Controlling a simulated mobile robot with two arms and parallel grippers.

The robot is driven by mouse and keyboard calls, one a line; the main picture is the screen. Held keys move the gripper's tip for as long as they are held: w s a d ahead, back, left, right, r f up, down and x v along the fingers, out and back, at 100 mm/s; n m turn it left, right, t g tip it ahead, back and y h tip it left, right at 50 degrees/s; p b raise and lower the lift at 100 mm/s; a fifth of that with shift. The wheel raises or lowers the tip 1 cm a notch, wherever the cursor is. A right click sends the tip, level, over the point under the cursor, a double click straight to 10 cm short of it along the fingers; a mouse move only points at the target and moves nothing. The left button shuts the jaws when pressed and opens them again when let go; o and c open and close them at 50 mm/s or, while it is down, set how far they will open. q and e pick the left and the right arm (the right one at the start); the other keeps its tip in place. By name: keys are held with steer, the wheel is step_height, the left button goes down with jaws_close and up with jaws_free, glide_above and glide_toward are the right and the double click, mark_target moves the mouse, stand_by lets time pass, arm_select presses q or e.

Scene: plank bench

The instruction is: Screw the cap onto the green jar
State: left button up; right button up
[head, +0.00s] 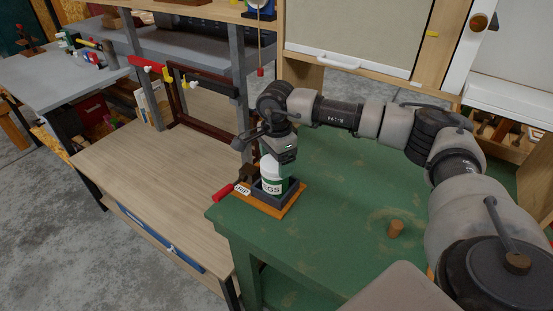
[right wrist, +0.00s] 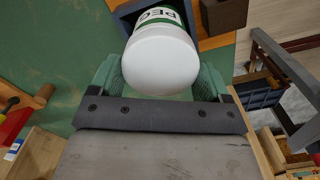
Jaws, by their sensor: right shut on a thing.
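The jar (head: 272,185), with a white label reading PEGS in green, stands upright in a dark square holder (head: 290,193) on a wooden base. In the right wrist view the jar's label (right wrist: 160,15) shows just beyond the round white cap (right wrist: 160,62). My right gripper (head: 274,157) is above the jar, pointing down. In the right wrist view its green fingers (right wrist: 160,80) are shut on the cap from both sides. The cap is over the jar's top; whether the threads are engaged is hidden. My left gripper is not in view.
The green table (head: 350,215) is mostly clear, with a small wooden peg (head: 396,228) on it. A red-handled tool (head: 223,191) lies beside the holder. A light plank bench (head: 150,170) stands to the left, with a dark frame (head: 205,155) behind.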

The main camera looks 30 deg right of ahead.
steer(key=shift+m, duration=1.4)
steer(key=shift+m, duration=1.4)
steer(key=m, duration=0.3)
steer(key=shift+s, duration=0.1)
